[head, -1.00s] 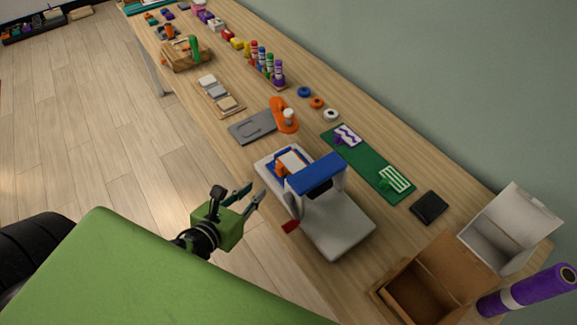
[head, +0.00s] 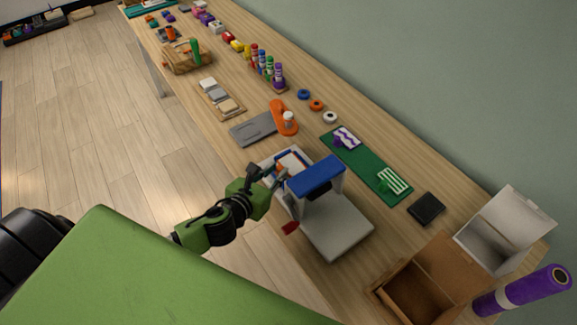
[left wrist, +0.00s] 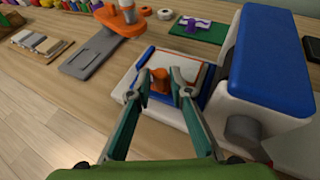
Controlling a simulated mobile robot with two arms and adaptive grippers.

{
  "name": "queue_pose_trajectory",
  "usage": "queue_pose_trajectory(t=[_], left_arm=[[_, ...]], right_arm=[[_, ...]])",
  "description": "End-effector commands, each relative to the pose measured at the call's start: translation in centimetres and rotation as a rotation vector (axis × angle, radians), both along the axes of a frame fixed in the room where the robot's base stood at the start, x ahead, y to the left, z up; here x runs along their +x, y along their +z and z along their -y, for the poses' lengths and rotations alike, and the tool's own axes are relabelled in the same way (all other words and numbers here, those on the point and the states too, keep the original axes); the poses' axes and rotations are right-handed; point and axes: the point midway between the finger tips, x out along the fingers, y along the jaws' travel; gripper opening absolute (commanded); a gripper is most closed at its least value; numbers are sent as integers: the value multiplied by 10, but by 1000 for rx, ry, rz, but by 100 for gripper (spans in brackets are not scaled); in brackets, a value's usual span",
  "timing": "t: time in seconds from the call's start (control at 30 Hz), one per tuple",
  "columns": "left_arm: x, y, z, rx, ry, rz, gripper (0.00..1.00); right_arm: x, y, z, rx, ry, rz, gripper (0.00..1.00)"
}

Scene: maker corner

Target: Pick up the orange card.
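My right gripper is in neither current view.
The press's blue head (head: 316,174) stands close to the right of my left gripper. A green mat (head: 357,163) with purple and green cards lies behind. A grey plate (head: 253,128), an orange tool (head: 283,117) and an open cardboard box (head: 437,273) are nearby.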

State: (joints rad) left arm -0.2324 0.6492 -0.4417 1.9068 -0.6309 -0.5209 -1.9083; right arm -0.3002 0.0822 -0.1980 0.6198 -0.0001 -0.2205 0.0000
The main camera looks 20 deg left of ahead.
Motion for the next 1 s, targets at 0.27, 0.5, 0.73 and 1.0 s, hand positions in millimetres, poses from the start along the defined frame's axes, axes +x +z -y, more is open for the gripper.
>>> queue_pose_trajectory(t=[0.27,0.5,0.73,1.0], left_arm=[[23,-10,2,-1,-2,-1,19],[23,-10,2,0,-2,-1,9],[23,-10,2,0,-2,-1,0],[25,7,1,3,-3,4,0]], right_arm=[[-1,4,0,1,1,-1,0],[-1,4,-2,2,2,-1,0],[-1,4,-5,5,1,-1,0],[-1,7,-5,6,2,0,0]])
